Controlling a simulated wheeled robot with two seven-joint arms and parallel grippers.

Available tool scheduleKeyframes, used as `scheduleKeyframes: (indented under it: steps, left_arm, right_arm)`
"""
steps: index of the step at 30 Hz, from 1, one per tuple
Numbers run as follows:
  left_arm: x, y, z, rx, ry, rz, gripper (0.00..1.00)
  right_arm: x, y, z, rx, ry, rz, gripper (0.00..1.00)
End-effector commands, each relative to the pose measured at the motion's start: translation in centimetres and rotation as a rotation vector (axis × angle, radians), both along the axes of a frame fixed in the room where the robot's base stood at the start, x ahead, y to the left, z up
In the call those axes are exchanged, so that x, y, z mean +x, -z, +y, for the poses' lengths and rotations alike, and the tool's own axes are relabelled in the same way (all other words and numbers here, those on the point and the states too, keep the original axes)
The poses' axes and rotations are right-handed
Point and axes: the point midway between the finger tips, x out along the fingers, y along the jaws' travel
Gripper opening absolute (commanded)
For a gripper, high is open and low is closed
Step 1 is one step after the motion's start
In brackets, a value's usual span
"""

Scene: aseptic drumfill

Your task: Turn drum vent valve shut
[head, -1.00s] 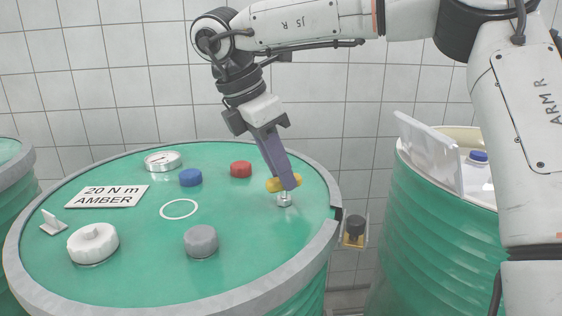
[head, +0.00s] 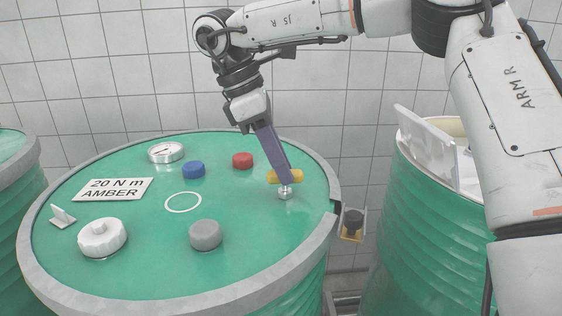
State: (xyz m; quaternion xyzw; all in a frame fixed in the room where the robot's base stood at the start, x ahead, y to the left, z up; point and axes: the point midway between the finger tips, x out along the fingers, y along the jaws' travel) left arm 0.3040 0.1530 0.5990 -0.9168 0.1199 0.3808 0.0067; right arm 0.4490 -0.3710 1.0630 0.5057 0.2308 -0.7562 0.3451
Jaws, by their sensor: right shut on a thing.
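The drum vent valve has a yellow handle (head: 290,176) on a small metal stem (head: 285,192), near the right side of the green drum lid (head: 140,245). My right gripper (head: 284,174) comes down from above and is shut on the yellow handle. Its finger covers part of the handle, whose two ends show to either side, lying roughly left to right in the picture. My left gripper is not in view.
On the lid stand a gauge (head: 166,152), a blue cap (head: 193,170), a red cap (head: 242,160), a grey cap (head: 205,235), a white knob (head: 102,238) and a label plate (head: 113,189). A second green drum (head: 430,240) stands at right, partly behind my arm.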

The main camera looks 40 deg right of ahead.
Motion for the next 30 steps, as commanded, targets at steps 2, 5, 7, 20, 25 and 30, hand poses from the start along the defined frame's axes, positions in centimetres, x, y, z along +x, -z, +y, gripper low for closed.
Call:
scheduleKeyframes:
  steps: [2, 5, 7, 20, 25, 30]
  left_arm:
    - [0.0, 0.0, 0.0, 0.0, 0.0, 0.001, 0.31]
    - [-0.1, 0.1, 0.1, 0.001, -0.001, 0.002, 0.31]
    - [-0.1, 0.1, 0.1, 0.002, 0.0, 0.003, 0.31]
    - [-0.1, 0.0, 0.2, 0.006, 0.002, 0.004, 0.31]
    - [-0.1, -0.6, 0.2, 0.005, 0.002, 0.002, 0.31]
    - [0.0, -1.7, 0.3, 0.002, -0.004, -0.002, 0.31]
  right_arm:
    - [0.0, 0.0, 0.0, 0.0, 0.004, -0.001, 0.0]
    - [0.0, 0.0, 0.0, 0.0, 0.004, -0.001, 0.0]
    - [0.0, 0.0, 0.0, 0.0, 0.004, -0.001, 0.23]
    - [0.1, -0.2, 0.1, 0.0, 0.001, 0.0, 0.38]
    - [0.6, -2.1, 0.7, 0.002, 0.001, -0.002, 0.38]
    - [1.4, -5.3, 1.6, 0.004, 0.002, 0.0, 0.38]
